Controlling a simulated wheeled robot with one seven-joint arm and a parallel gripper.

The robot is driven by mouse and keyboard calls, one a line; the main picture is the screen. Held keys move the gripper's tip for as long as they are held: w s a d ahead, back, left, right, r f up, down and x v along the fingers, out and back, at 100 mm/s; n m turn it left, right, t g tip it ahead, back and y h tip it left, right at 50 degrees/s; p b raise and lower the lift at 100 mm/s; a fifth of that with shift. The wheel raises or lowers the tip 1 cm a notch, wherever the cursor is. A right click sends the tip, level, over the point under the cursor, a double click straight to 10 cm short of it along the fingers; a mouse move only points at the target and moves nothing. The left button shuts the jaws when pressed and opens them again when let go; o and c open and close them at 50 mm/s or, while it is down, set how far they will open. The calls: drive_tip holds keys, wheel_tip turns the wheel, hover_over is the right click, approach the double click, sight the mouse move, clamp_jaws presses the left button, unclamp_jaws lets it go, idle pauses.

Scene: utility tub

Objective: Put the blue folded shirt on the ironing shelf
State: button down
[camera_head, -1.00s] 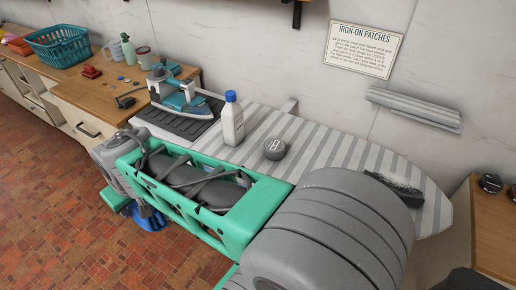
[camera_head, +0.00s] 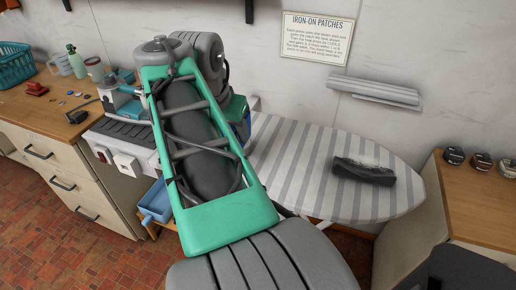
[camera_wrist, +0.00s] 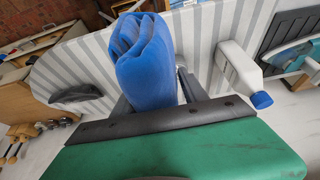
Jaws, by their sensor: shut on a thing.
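The blue folded shirt (camera_wrist: 145,60) is held upright between the fingers of my gripper (camera_wrist: 158,92) in the wrist view. In the head view my arm hides most of it; only a small blue patch (camera_head: 244,128) shows beside the arm's far end. The ironing shelf (camera_head: 310,160) is a grey-and-white striped board along the wall. It also shows behind the shirt in the wrist view (camera_wrist: 85,60). The shirt is over or in front of the shelf; I cannot tell whether they touch.
A dark grey object (camera_head: 363,171) lies on the shelf's right part. A white bottle with blue cap (camera_wrist: 238,68) and an iron (camera_head: 122,103) are near the shelf's other end. A striped sleeve board (camera_head: 375,90) is on the wall. The shelf's middle looks clear.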

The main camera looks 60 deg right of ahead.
drive_tip(key=s+d+f, duration=0.1)
drive_tip(key=d+f, duration=0.3)
drive_tip(key=s+d+f, duration=0.1)
drive_tip(key=d+f, duration=0.3)
drive_tip(key=s+d+f, duration=0.2)
drive_tip(key=d+f, duration=0.2)
drive_tip(key=d, duration=0.1)
drive_tip(key=shift+f+b, duration=0.1)
drive_tip(key=shift+b, duration=0.2)
drive_tip(key=shift+f, duration=0.3)
drive_tip(key=shift+f, duration=0.25)
drive_tip(key=c, duration=0.6)
unclamp_jaws()
drive_tip(key=shift+r, duration=0.1)
